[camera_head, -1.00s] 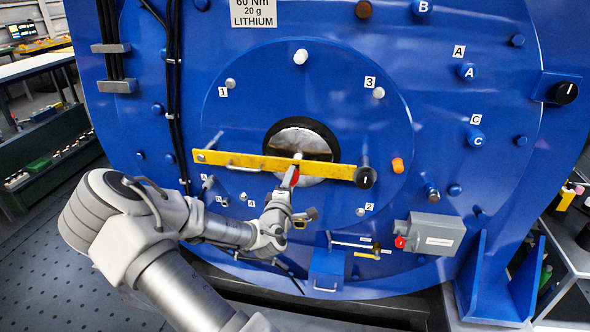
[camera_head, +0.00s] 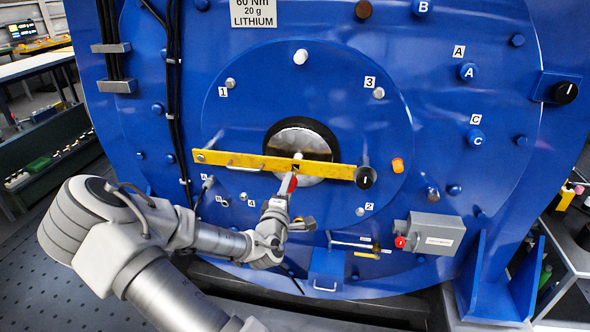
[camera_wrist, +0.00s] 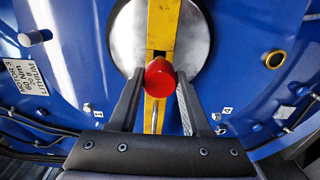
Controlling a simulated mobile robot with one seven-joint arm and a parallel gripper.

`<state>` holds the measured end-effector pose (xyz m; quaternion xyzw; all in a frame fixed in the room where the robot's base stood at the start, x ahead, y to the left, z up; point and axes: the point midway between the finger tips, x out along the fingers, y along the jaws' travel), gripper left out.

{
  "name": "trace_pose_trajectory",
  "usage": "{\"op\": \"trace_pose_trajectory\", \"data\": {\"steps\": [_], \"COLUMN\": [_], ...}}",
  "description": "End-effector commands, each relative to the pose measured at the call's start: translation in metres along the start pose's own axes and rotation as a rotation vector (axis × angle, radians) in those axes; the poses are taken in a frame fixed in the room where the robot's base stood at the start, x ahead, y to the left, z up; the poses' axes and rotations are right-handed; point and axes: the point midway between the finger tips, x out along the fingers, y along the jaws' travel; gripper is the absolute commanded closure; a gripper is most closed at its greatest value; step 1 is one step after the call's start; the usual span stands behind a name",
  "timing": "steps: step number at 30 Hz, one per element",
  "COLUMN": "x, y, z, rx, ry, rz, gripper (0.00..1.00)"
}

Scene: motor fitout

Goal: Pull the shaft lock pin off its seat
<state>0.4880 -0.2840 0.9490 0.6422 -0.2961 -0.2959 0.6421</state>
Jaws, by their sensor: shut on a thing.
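The shaft lock pin shows as a round red head (camera_wrist: 158,77), centred between my gripper's fingers (camera_wrist: 157,90) in the wrist view. My gripper (camera_head: 291,188) is shut on it, just in front of and below the yellow bar (camera_head: 228,160). The red head (camera_head: 293,184) is small and partly hidden in the head view. The bar lies across the shaft opening, and a dark mark (camera_head: 297,167) shows on its middle. In the wrist view a dark slot in the bar (camera_wrist: 160,25) shows behind the red head. Whether the pin's stem still touches the bar is hidden.
A black knob (camera_head: 366,178) stands at the bar's right end, and an orange plug (camera_head: 397,165) sits beside it. A grey box with a red button (camera_head: 434,234) is at lower right. Bolts stick out of the blue motor face (camera_head: 240,120). Black cables (camera_head: 171,90) run down the left.

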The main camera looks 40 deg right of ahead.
Motion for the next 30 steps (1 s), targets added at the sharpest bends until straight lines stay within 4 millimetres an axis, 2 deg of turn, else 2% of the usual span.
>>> {"op": "trace_pose_trajectory", "data": {"steps": [8, 30], "x": [-0.001, -0.022], "y": [0.001, 0.0], "z": [0.0, 0.0], "rx": [0.0, 0.0], "ry": [0.0, 0.0], "rz": [0.001, 0.0], "gripper": [1.0, 1.0]}}
